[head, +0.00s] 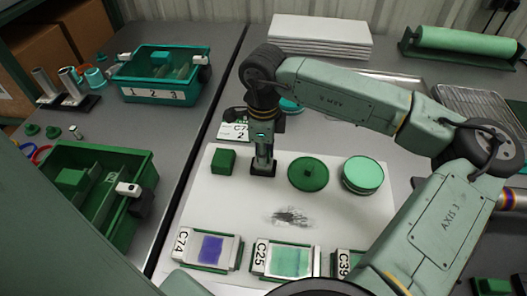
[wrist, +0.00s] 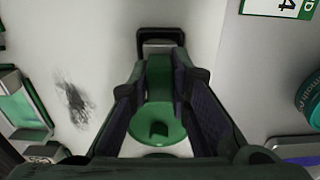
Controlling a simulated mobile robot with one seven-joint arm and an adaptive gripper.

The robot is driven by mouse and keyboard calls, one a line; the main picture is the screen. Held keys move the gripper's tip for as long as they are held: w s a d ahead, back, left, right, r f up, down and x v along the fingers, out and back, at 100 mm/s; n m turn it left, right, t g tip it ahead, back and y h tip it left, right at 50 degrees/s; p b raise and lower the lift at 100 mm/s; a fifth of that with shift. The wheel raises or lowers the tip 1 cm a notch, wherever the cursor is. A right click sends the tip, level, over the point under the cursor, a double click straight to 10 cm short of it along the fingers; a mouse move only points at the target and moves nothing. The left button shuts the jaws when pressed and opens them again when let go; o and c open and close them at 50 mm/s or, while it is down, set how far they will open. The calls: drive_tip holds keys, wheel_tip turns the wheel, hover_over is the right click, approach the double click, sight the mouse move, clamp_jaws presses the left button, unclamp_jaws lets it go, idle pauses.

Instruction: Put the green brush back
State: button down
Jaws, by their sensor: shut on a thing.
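My gripper (head: 263,150) points down over the white sheet (head: 240,215), between a green cube (head: 223,161) and a green disc (head: 308,173). It is shut on an upright thing, apparently the green brush; its green part shows between the fingers in the wrist view (wrist: 158,78). A dark foot shows at the fingertips (head: 263,169), on or just above the sheet; I cannot tell which. The green disc, with a small dark feature at its centre, also shows in the wrist view (wrist: 157,124), seen past the fingers. The fingers hide much of the held thing.
A light-green-topped round tub (head: 362,174) stands right of the disc. Framed cards C74 (head: 210,248) and C25 (head: 285,261) line the front. A dark smudge (head: 290,216) marks the sheet. A green bin (head: 95,185) and teal numbered tray (head: 160,93) stand left.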

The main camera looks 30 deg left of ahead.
drive_tip(key=c, duration=1.5)
unclamp_jaws()
drive_tip(key=shift+r+p, duration=0.3)
drive_tip(key=shift+p, duration=0.15)
drive_tip(key=shift+w+r+b, duration=0.1)
drive_tip(key=shift+r+b, duration=0.25)
drive_tip(key=shift+b, duration=0.1)
wheel_tip(320, 180, up, 11)
drive_tip(key=shift+b, duration=1.05)
